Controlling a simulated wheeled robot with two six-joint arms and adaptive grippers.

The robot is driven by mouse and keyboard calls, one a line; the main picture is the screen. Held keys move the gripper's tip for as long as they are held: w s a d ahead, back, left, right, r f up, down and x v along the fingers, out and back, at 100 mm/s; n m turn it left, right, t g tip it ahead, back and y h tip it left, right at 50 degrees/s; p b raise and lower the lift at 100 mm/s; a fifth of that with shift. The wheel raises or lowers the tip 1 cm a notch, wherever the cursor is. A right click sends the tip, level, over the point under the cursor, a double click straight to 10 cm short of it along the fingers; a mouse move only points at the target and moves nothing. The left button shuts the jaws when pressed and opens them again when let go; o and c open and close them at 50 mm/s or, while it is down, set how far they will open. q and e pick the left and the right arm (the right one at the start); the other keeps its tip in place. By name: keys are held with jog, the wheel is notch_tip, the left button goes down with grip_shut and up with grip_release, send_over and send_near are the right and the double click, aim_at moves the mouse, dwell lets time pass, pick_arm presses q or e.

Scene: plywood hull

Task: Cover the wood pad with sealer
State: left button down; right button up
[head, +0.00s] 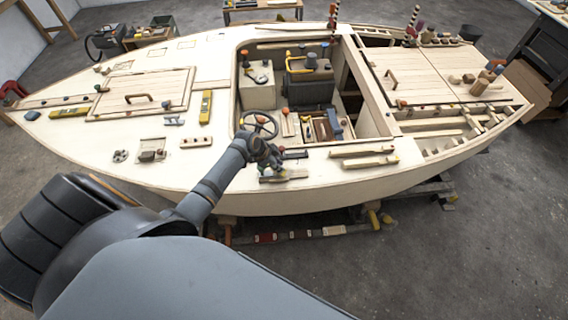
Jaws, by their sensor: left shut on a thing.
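My left gripper (269,162) is over the near side deck of the plywood boat, just below the steering wheel (258,126). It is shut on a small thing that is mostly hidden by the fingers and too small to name. A flat wood piece (294,174) lies on the deck edge beside the fingertips; I cannot tell whether it is the wood pad or whether the held thing touches it. Another small wood block (196,142) lies on the deck to the left. I cannot make out any sealer. My right gripper is not in view.
The boat hull (330,198) stands on supports. Long wood strips (365,157) lie on the deck right of the gripper. Yellow levels (206,107) and a hatch with a handle (140,97) are to the left. The cockpit opens behind the gripper, with a seat (310,82).

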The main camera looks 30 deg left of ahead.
pick_arm(q)
jog(key=shift+s+a+f, duration=0.4)
jog(key=shift+s+f, duration=0.05)
jog(key=shift+w, duration=0.1)
jog(key=shift+w+d+r, duration=0.1)
jog(key=shift+w+d, duration=0.2)
jog(key=shift+d, duration=0.3)
jog(key=shift+w+d, duration=0.4)
jog(key=shift+d, duration=0.05)
jog(key=shift+w+d+r, duration=0.1)
jog(key=shift+w+d, duration=1.45)
jog(key=shift+d, duration=0.25)
